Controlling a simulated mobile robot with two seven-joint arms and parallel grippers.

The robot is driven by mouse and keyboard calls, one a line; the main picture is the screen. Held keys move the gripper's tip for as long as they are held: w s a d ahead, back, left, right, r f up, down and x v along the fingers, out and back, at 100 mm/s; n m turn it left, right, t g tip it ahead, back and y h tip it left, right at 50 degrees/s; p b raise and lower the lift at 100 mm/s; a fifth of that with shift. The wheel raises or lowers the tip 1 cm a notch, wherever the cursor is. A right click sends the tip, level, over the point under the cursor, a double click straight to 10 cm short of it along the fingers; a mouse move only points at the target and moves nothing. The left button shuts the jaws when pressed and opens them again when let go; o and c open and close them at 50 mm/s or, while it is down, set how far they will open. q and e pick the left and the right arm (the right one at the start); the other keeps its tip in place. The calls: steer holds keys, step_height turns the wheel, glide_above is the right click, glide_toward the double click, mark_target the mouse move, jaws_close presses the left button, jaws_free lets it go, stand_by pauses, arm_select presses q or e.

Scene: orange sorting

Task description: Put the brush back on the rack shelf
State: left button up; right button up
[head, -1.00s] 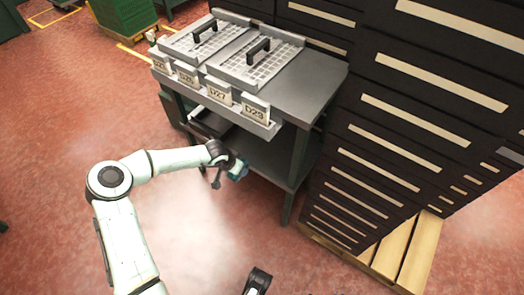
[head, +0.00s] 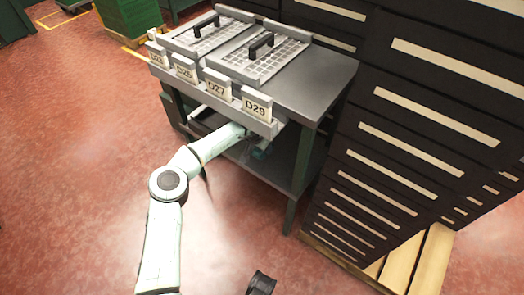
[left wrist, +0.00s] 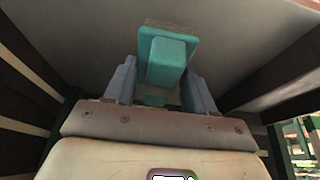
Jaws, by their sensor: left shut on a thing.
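The brush shows in the left wrist view as a teal block (left wrist: 166,58) with bristle-like pale edges, held between the two grey fingers of my left gripper (left wrist: 160,84). In the head view my left arm reaches under the front ledge of the grey rack (head: 325,85). A dark part of my right gripper (head: 261,283) shows at the bottom edge.
Two grey trays with black handles (head: 258,48) lie on the rack top, above a front ledge with number plates (head: 217,87). A rack leg (head: 303,165) stands right of my arm. Dark drawer cabinets (head: 410,130) stand close on the right. The red floor in front is clear.

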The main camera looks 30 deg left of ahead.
arm_select(q)
steer(key=shift+f, duration=1.3)
arm_select(e)
steer(key=shift+s+f, duration=0.2)
steer(key=shift+s, duration=0.3)
arm_select(q)
steer(key=shift+f, duration=0.15)
steer(key=o, duration=1)
